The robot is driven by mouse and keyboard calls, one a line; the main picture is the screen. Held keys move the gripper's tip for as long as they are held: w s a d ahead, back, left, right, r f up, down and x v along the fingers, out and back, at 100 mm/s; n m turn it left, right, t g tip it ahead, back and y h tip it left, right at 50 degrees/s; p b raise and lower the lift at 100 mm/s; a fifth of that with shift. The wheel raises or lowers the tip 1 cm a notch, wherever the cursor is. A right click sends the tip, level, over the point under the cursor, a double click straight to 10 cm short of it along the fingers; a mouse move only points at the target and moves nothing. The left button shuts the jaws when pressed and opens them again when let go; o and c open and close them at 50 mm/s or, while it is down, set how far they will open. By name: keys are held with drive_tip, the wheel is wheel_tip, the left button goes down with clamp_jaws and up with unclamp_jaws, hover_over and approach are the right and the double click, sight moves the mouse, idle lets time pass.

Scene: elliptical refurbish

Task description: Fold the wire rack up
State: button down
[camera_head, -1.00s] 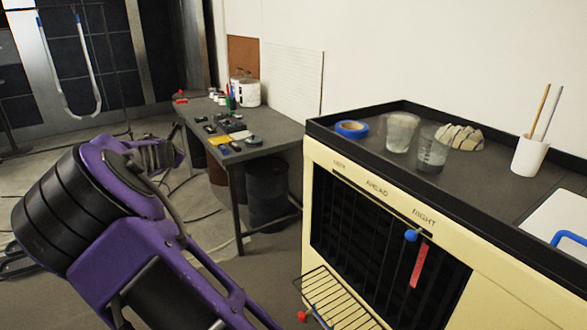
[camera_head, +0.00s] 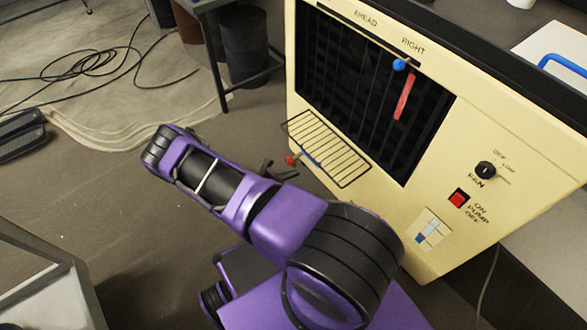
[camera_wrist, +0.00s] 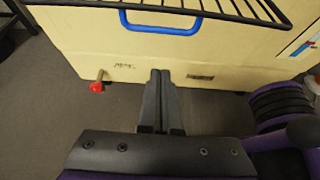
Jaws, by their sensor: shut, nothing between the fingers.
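The wire rack (camera_head: 325,148) is a black grid that sticks out flat from the front of the cream cooler cabinet (camera_head: 350,190), below its dark louvred opening. In the wrist view the rack (camera_wrist: 225,12) crosses the top, with a blue handle (camera_wrist: 160,30) on its near edge. My gripper (camera_wrist: 160,75) is shut and empty, pointing at the cabinet's lower front. It appears below the rack and handle, apart from them. In the head view my gripper (camera_head: 280,170) is small and partly hidden near the rack's near-left side.
A red-tipped knob (camera_wrist: 96,87) sticks out of the cabinet low on the left. Cables (camera_head: 75,65) lie on the floor at left.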

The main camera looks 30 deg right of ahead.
sight(323, 149)
drive_tip(key=s+b+x, duration=0.1)
drive_tip(key=x, duration=0.8)
drive_tip(key=shift+w+a+r, duration=0.2)
drive_tip(key=shift+r, duration=0.5)
drive_tip(key=shift+w+a+r, duration=0.2)
drive_tip(key=shift+a+r, duration=0.05)
drive_tip(key=shift+r, duration=0.4)
drive_tip(key=shift+w+a+r, duration=0.2)
drive_tip(key=shift+r, duration=0.5)
drive_tip(key=shift+r, duration=0.15)
drive_tip(key=shift+r+y+p, duration=0.3)
drive_tip(key=shift+p, duration=0.2)
